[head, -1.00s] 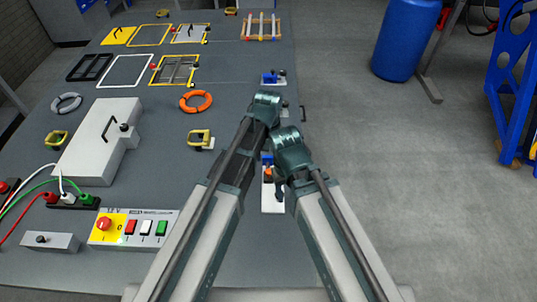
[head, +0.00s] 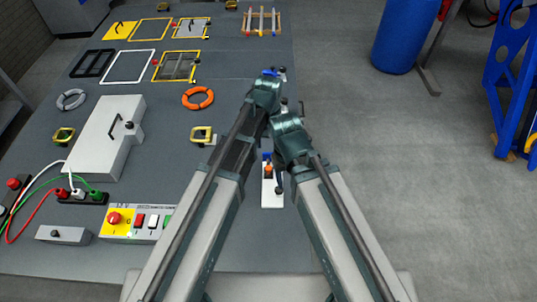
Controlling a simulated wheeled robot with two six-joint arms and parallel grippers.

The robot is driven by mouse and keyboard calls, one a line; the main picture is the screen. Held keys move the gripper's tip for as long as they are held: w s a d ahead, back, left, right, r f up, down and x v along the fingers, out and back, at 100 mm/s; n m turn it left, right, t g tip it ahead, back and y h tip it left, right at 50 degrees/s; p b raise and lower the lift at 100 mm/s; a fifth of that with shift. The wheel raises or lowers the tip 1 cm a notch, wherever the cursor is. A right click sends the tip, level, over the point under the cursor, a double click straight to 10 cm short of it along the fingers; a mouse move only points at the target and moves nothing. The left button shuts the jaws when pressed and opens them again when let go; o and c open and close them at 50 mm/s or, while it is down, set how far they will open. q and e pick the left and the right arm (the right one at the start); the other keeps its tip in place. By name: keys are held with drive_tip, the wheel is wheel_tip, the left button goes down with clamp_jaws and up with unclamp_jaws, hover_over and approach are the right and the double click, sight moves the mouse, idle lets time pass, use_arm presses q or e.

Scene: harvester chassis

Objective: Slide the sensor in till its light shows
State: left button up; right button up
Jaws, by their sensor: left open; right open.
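A small white block (head: 267,198) with blue and orange parts and a dark knob sits near the table's right edge, below my grippers in the head view. It may hold the sensor, but I cannot tell, and no lit light shows on it. A similar blue-topped piece (head: 268,72) with dark knobs stands farther up, partly hidden by my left gripper. My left gripper (head: 265,92) is open, just below that piece in the picture. My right gripper (head: 287,125) is open, lower and to the right, above the white block in the picture. The fingertips of both are hard to make out.
A control panel (head: 126,220), a power strip (head: 82,197) with cables and a grey lidded case (head: 105,150) lie at left. An orange ring (head: 198,98) lies mid-table, with several frames behind. A blue barrel (head: 405,35) stands on the floor at right.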

sight(268, 167)
use_arm(q)
wheel_tip(268, 167, down, 14)
drive_tip(key=b, duration=1.3)
drive_tip(key=shift+b, duration=0.4)
use_arm(e)
drive_tip(key=f, duration=1.3)
drive_tip(key=shift+s+a+f, duration=0.1)
drive_tip(key=shift+s+f, duration=0.3)
use_arm(q)
drive_tip(key=shift+r, duration=0.1)
clamp_jaws()
